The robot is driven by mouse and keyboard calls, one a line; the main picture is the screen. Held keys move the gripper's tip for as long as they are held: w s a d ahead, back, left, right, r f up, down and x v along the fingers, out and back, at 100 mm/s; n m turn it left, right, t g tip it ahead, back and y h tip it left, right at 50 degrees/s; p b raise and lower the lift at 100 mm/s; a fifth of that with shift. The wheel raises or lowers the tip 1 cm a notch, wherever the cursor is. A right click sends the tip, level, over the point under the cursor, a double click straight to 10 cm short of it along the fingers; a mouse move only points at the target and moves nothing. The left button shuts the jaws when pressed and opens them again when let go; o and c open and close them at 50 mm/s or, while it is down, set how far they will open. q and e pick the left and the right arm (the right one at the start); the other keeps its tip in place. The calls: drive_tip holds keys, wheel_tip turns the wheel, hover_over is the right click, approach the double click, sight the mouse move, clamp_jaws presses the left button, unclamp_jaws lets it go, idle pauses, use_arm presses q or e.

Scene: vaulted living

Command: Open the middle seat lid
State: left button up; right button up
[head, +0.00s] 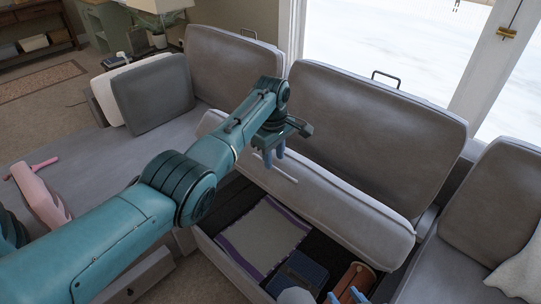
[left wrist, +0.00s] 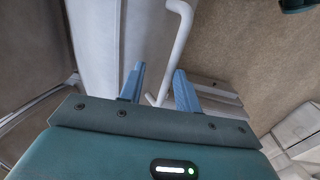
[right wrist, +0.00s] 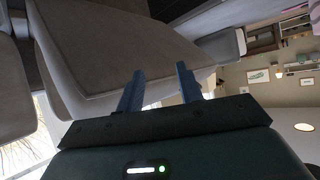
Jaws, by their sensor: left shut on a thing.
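The middle seat lid (head: 330,195) is a grey padded cushion, tilted up in front of its backrest. The storage space beneath it is exposed. A thin white bar handle (head: 280,172) is on the lid's front side. My left gripper (head: 268,158) is at this handle, which passes between its blue fingers in the left wrist view (left wrist: 168,60). It is shut on the handle. My right gripper (head: 346,296) shows only its blue fingertips at the bottom edge of the head view. Its fingers are apart with nothing between them in the right wrist view (right wrist: 160,95).
The open seat box (head: 230,262) holds a folded pale blanket (head: 262,238), a dark blue box (head: 298,274) and a brown item (head: 352,282). Grey backrests stand behind. A pink item (head: 42,195) lies on the left seat. A pillow (head: 520,272) is at the right.

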use_arm(q)
drive_tip(key=o, duration=0.3)
drive_tip(key=shift+d+f, duration=0.55)
drive_tip(key=shift+f, duration=0.05)
drive_tip(key=shift+o, duration=0.4)
drive_tip(key=shift+r, duration=0.1)
drive_tip(key=shift+w+r, duration=0.1)
drive_tip(key=shift+r, duration=0.2)
wheel_tip(320, 180, up, 13)
drive_tip(key=a+p, duration=0.1)
drive_tip(key=shift+s+a, duration=0.15)
drive_tip(key=shift+s, duration=0.15)
